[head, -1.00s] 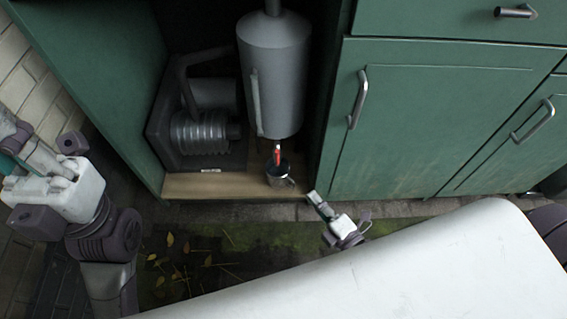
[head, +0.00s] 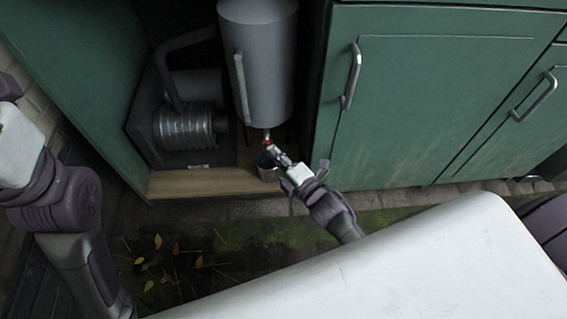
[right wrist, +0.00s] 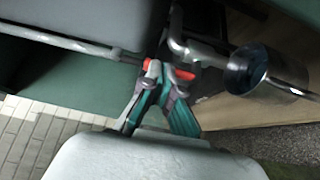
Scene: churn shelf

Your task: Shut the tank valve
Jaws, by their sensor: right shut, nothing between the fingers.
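The tank (head: 257,62) is a grey upright cylinder inside the open green cabinet bay. Its valve has a small red handle (head: 267,137) below the tank, mostly covered by my right gripper in the head view. My right gripper (head: 270,148) is shut with its fingertips right at the valve, nothing held between them. In the right wrist view, the closed fingers (right wrist: 162,75) are beside the red handle (right wrist: 152,68); contact is unclear. A metal cup (head: 265,168) stands under the valve, and it also shows in the right wrist view (right wrist: 247,72). My left gripper is out of view.
A ribbed metal machine (head: 187,128) stands left of the tank on the wooden bay floor (head: 195,184). Closed green doors with metal handles (head: 351,76) are on the right. Mossy paving with leaves lies in front.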

